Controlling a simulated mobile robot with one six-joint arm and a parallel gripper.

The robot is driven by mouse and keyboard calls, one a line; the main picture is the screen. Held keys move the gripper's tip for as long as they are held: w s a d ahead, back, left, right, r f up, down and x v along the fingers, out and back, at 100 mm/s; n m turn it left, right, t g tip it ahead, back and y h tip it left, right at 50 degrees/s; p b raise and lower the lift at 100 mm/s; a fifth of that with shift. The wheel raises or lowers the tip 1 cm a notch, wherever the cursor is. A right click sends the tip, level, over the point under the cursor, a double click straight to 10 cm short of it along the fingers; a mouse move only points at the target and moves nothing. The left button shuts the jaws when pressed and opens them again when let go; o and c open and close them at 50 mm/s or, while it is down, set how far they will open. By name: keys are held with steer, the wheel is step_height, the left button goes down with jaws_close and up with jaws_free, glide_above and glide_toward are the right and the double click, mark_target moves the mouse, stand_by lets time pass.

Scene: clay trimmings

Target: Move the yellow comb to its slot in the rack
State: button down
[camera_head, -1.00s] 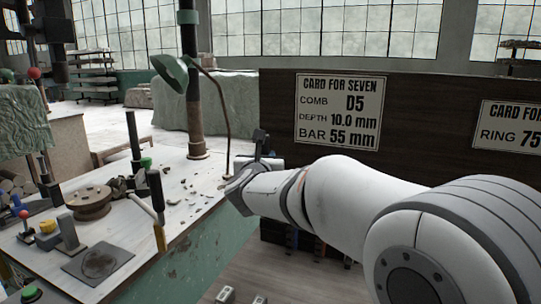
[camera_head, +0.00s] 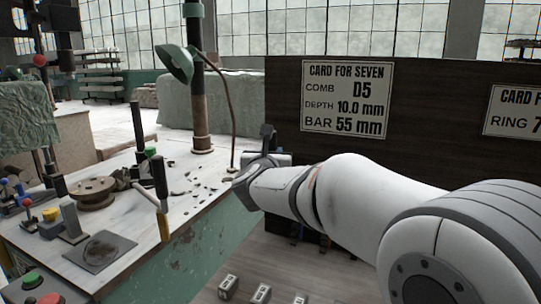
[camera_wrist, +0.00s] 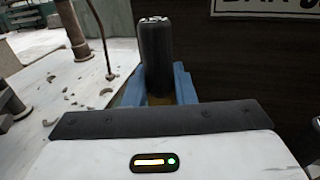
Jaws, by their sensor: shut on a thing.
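My gripper (camera_wrist: 160,84) shows two blue fingers in the wrist view, shut on an upright tool with a thick black handle. Yellow shows at the handle's base between the fingers, so I take it as the yellow comb (camera_wrist: 156,50). Its lower part is hidden by my wrist. In the head view my gripper (camera_head: 262,160) is beside the bench's right edge, in front of the dark board, and the black handle (camera_head: 268,135) sticks up there. Small pale numbered blocks (camera_head: 261,293) show at the bottom; I cannot tell whether they belong to the rack.
The bench (camera_head: 205,215) at left holds a round wheel (camera_head: 92,192), a black-and-yellow upright piece (camera_head: 163,222) at its edge, and scattered trimmings. A green lamp (camera_head: 176,65) stands behind. A dark board with a printed card (camera_head: 345,98) rises behind my arm.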

steer(key=shift+f+b, duration=3.75)
steer(key=shift+b, duration=0.55)
steer(key=c, duration=1.1)
jaws_free()
steer(key=shift+f, duration=0.1)
steer(key=s, duration=0.5)
steer(key=s+p, duration=0.1)
steer(key=s, duration=0.1)
steer(key=shift+s+a, duration=0.25)
steer(key=shift+s, duration=0.15)
